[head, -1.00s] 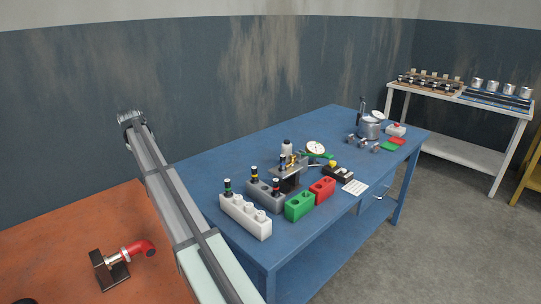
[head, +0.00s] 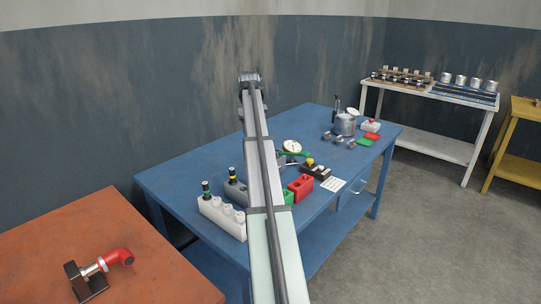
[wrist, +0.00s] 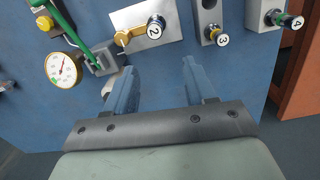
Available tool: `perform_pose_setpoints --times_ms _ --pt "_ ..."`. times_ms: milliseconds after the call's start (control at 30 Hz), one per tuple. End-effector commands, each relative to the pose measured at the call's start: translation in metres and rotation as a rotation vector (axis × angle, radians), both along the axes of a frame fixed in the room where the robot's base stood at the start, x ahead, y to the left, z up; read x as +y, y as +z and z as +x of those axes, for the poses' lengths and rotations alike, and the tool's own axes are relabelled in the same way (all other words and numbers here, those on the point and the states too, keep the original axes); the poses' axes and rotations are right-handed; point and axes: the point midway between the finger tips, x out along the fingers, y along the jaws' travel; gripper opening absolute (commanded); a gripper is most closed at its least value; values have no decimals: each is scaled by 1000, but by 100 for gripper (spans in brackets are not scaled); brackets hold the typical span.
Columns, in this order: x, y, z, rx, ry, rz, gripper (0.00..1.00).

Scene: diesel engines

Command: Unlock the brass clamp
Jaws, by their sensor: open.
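The brass clamp (wrist: 124,38) shows in the wrist view as a small gold piece on a silver plate (wrist: 157,32). It lies beside a dark blue and brass cylinder (wrist: 156,26) marked 2. In the head view my arm hides the clamp. My gripper (wrist: 158,72) is open and empty, with its two blue-grey fingers apart over the blue table. In the wrist view the clamp is beyond the fingertips, a little to the left of the gap between them.
A dial gauge (wrist: 62,68) and green lever (wrist: 77,42) lie left of the plate. Blocks with cylinders marked 3 (wrist: 222,40) and 4 (wrist: 296,22) stand to the right. The blue table (head: 163,183) is bare at its near left corner.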

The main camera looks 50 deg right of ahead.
Motion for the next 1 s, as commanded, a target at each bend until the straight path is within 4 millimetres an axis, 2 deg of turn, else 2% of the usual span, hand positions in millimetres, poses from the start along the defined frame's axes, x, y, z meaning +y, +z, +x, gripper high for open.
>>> perform_pose_setpoints --times_ms 33,200,333,433,567,1000 --pt "-19 7 -7 -14 -27 3 55" --pt "-55 21 -25 -50 -87 9 55" --pt "-64 23 -31 -61 -104 10 55" --pt "-65 18 -32 -62 -106 11 55" --pt "-64 2 -33 -61 -106 11 55" --pt "-64 -74 -32 -61 -105 10 55"
